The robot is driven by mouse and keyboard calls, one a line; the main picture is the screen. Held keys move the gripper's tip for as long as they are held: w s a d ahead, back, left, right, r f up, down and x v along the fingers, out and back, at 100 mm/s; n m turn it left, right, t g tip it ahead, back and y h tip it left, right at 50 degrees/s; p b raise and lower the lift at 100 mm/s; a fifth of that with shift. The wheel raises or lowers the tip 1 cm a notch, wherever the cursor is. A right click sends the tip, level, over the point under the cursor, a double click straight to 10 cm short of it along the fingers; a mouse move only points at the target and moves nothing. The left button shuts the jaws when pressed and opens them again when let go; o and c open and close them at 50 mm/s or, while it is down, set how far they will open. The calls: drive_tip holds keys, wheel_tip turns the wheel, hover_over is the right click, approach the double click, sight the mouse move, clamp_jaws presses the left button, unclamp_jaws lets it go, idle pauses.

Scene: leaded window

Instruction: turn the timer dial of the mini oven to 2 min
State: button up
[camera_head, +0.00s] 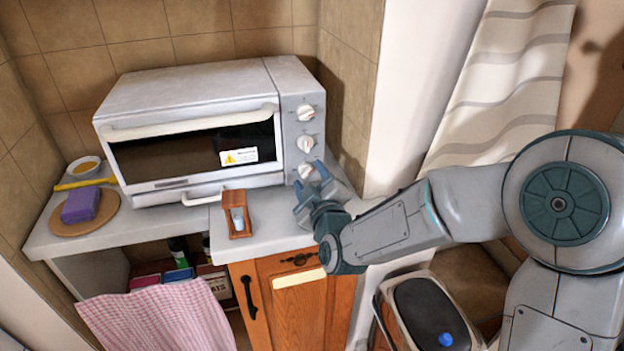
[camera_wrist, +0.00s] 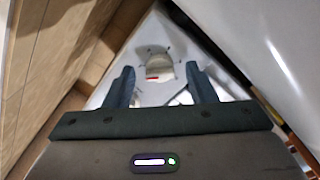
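The mini oven (camera_head: 190,95) is a white box on the counter, with its door shut. Its right-hand panel has three white knobs: top (camera_head: 305,112), middle (camera_head: 305,143) and bottom (camera_head: 307,171). Their labels are too small to read, so I cannot tell which is the timer dial or its setting. My gripper (camera_head: 311,183) is at the bottom knob, its fingers spread. In the wrist view my gripper (camera_wrist: 160,72) is open, and a white knob (camera_wrist: 158,70) with a red mark beside it shows between and beyond the fingertips. I cannot tell whether they touch it.
A wooden-framed sand timer (camera_head: 237,214) stands on the counter left of my gripper. A round board (camera_head: 70,226) with a purple block (camera_head: 81,205) and a small bowl (camera_head: 84,167) are at the far left.

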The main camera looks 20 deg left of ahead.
drive_tip(key=c, duration=0.9)
drive_tip(key=shift+o, duration=0.2)
drive_tip(key=shift+f, duration=0.1)
drive_tip(key=shift+b, duration=0.6)
drive_tip(key=shift+f+m+b, duration=0.15)
drive_tip(key=shift+m+b, duration=0.25)
drive_tip(key=shift+b, duration=0.15)
drive_tip(key=shift+m+b, duration=0.3)
drive_tip(key=shift+b, duration=0.45)
drive_tip(key=shift+r, duration=0.2)
drive_tip(key=o, duration=1)
drive_tip(key=shift+c, duration=0.2)
